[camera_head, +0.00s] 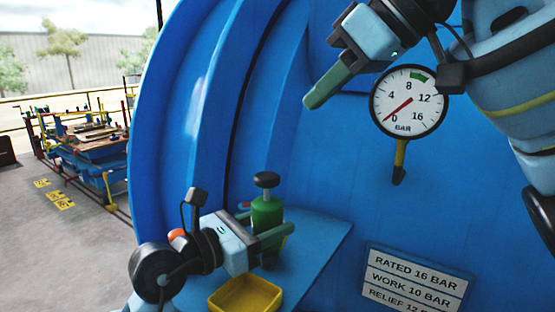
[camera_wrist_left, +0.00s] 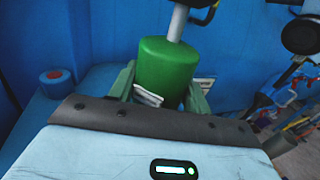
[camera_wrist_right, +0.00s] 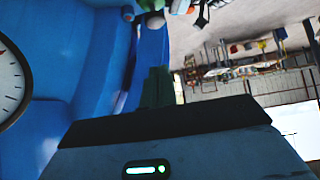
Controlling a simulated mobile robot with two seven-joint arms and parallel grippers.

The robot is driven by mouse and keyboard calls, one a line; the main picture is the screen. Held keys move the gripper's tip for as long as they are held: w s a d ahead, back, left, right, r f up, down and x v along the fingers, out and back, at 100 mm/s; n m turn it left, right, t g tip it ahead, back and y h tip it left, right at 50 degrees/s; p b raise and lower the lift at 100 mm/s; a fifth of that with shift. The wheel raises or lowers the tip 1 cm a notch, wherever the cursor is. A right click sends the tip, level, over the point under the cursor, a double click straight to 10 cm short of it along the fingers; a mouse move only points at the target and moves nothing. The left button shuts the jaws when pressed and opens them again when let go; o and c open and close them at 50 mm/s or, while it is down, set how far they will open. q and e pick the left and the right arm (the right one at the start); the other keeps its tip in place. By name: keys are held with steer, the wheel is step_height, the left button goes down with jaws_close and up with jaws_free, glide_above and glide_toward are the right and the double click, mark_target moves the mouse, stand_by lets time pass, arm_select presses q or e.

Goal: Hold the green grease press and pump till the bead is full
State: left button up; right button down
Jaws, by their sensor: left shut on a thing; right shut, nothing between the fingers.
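The green grease press (camera_head: 267,214) stands upright on a blue shelf, with a black knob (camera_head: 266,180) on top. In the left wrist view the press (camera_wrist_left: 168,65) is a green cylinder with a white label and a pale rod rising from it. My left gripper (camera_head: 280,238) is shut around its body, one finger on each side. My right gripper (camera_head: 312,101) is above and to the right of the press, well clear of the knob; its green fingers are together and empty, also in the right wrist view (camera_wrist_right: 157,88). I cannot make out any bead.
A yellow tray (camera_head: 218,307) sits on the blue shelf (camera_head: 318,245) in front of the press. A round gauge (camera_head: 420,116) on the blue vessel wall has its red needle near 0. A rating plate (camera_head: 415,280) is lower right. A small red-topped blue cylinder (camera_wrist_left: 54,80) stands near the press.

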steer(key=shift+f, duration=0.1)
glide_above(276, 179)
step_height(276, 179, down, 6)
step_height(276, 179, down, 4)
steer(key=shift+d+r, duration=0.1)
steer(key=shift+r, duration=0.05)
steer(key=shift+f, duration=0.6)
steer(key=shift+f, duration=1.4)
